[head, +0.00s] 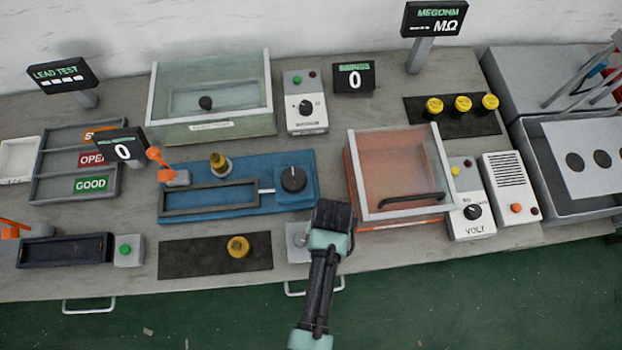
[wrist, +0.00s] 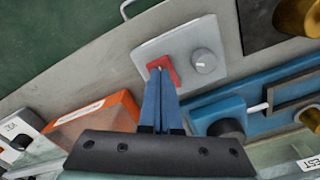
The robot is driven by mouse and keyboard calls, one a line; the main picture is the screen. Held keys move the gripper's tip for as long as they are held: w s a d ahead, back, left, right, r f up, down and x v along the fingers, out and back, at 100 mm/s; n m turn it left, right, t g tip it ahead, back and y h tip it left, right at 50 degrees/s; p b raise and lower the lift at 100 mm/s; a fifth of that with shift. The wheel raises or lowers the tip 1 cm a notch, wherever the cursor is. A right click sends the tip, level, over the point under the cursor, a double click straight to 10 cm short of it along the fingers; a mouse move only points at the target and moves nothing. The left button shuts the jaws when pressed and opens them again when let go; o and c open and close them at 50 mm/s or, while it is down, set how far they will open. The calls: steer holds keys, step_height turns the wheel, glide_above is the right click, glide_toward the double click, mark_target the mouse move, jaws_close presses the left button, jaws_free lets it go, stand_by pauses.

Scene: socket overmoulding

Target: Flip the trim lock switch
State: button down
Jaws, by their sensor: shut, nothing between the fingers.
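The trim lock switch is on a pale grey plate (wrist: 182,42) at the front edge of the bench. Its red square base (wrist: 170,67) shows in the wrist view beside a round grey knob (wrist: 204,62). My gripper (wrist: 161,76) is shut and empty, its blue fingertips over the red base, touching or nearly touching it. They hide most of the switch lever, so I cannot tell its position. In the head view my gripper (head: 328,236) covers the right part of the plate (head: 296,254), and the red base is hidden.
A blue fixture (head: 240,208) with a black knob (head: 293,179) stands behind and left of the plate. An orange box with a clear lid (head: 393,165) stands to the right. A dark mat (head: 190,258) with a brass piece (head: 239,247) lies to the left.

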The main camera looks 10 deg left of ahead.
steer(key=shift+f+b, duration=0.65)
steer(key=shift+f, duration=0.3)
stand_by(0.4)
steer(key=shift+r, duration=0.1)
step_height(320, 180, up, 7)
steer(key=p, duration=0.7)
stand_by(0.5)
